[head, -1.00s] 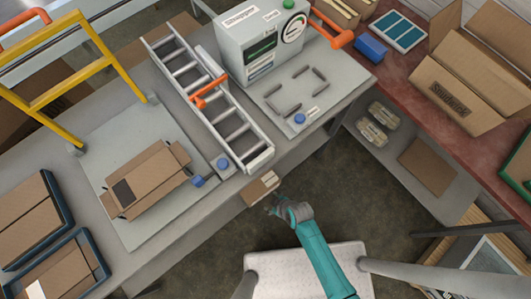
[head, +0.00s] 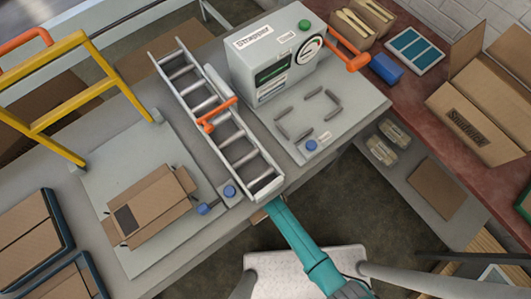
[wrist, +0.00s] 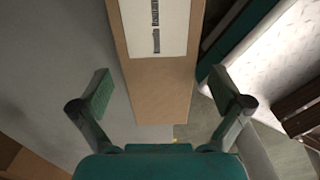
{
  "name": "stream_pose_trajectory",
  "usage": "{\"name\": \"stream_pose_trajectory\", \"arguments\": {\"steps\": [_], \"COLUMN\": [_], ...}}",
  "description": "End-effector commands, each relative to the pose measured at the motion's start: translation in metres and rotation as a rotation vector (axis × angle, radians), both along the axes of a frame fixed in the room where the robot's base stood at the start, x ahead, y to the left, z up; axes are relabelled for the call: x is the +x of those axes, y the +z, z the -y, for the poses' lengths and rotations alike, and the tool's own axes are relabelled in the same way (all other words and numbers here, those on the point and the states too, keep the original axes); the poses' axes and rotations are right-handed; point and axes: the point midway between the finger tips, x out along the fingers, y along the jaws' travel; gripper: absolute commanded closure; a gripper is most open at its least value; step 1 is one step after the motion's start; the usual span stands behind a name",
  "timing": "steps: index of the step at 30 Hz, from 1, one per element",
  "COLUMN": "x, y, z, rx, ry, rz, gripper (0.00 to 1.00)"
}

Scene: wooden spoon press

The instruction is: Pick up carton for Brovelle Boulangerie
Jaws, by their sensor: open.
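A brown carton (wrist: 163,95) with a white printed label (wrist: 157,27) fills the middle of the wrist view. The print is too small to read, so I cannot tell the name on it. My gripper (wrist: 161,92) is open, with one finger on each side of the carton and visible gaps between. In the head view my arm covers most of this spot at the bench's front edge; only a sliver of brown (head: 258,216) shows there.
An open carton (head: 150,207) lies on a grey plate at left, by a yellow frame (head: 75,90). Dark trays (head: 62,222) hold cartons at far left. A roller ladder (head: 215,115) and grey machine (head: 272,55) stand behind. A large open box (head: 465,128) sits on the red bench.

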Motion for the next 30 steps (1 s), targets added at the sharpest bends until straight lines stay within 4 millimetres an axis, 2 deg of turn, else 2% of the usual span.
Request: {"name": "stream_pose_trajectory", "arguments": {"steps": [7, 17, 18, 24, 27, 30], "x": [0.002, 0.002, 0.002, 0.002, 0.002, 0.002], "y": [-0.030, -0.037, -0.037, -0.037, -0.037, -0.037], "z": [0.000, 0.000, 0.000, 0.000, -0.001, 0.000], "rx": [0.000, 0.002, 0.002, 0.002, 0.002, 0.002], "ry": [-0.001, -0.001, -0.002, -0.002, -0.002, -0.002], "rz": [0.000, 0.001, 0.001, 0.001, 0.001, 0.001], "gripper": [0.00, 0.00, 0.03, 0.53, 0.74, 0.74]}}
